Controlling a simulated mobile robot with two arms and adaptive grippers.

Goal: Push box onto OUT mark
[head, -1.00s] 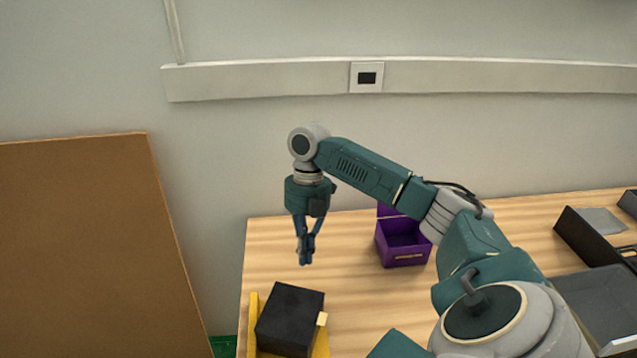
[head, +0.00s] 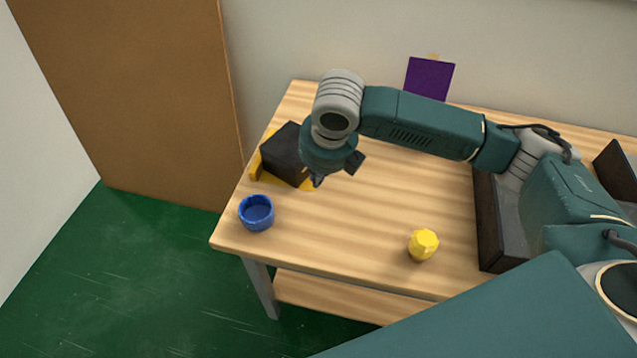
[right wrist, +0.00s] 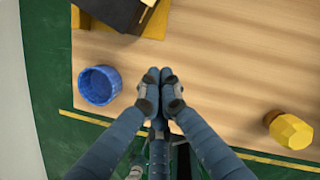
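A black box (head: 285,150) sits at the table's left end in a yellow holder (head: 255,165) with a raised edge. Their near parts show at the top of the right wrist view, the box (right wrist: 112,12) left of a yellow strip (right wrist: 156,20). My right gripper (head: 317,181) is low over the table, just to the right of the box, partly hidden by its own wrist. In the right wrist view its fingertips (right wrist: 160,76) are together with nothing between them, apart from the box. No OUT lettering is readable. My left gripper is out of view.
A blue cup (head: 256,212) stands near the table's front left corner, and a yellow faceted object (head: 423,245) near the front edge. A purple panel (head: 429,79) rises at the back behind my arm. A dark tray (head: 490,225) is on the right. Bare wood lies between.

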